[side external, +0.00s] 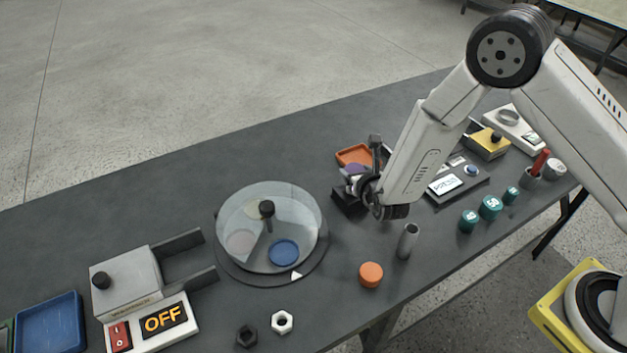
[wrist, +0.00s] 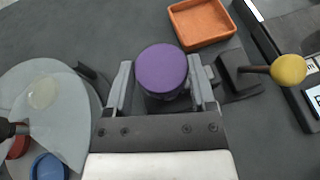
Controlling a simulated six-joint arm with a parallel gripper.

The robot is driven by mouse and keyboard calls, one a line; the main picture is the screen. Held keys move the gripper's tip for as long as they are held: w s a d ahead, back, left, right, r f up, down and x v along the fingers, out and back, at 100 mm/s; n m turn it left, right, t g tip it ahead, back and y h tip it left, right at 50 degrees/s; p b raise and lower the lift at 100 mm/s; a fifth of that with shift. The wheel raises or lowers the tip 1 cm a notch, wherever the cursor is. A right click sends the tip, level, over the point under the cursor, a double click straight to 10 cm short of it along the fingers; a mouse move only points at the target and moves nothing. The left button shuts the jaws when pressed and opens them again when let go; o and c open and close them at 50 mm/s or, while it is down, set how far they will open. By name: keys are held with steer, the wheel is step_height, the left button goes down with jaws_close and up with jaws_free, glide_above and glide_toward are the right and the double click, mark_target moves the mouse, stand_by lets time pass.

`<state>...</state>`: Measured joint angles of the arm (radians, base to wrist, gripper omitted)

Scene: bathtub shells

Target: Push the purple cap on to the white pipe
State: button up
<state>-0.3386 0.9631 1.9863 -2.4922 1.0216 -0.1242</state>
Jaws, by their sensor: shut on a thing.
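The purple cap (wrist: 161,69) sits between the two fingers of my gripper (wrist: 163,84) in the wrist view, and the fingers are shut on its sides. In the side view, a bit of the purple cap (side external: 357,169) shows beside my gripper (side external: 350,180), in front of the orange tray. My gripper hides most of what lies under the cap, and I cannot tell if the cap touches anything below. No clearly white pipe shows.
An orange tray (wrist: 203,42) lies just beyond the cap. A dark block (wrist: 232,70) with a yellow-knobbed lever (wrist: 288,69) is close on the right. A clear-covered turntable (side external: 268,215) stands at left, and an orange cap (side external: 371,274) lies near the grey pipe.

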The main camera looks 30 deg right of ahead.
steer(key=shift+f, duration=0.25)
stand_by(0.4)
steer(key=o, duration=1.1)
steer(key=shift+o, duration=0.2)
steer(key=shift+r, duration=0.1)
steer(key=shift+r, duration=3.4)
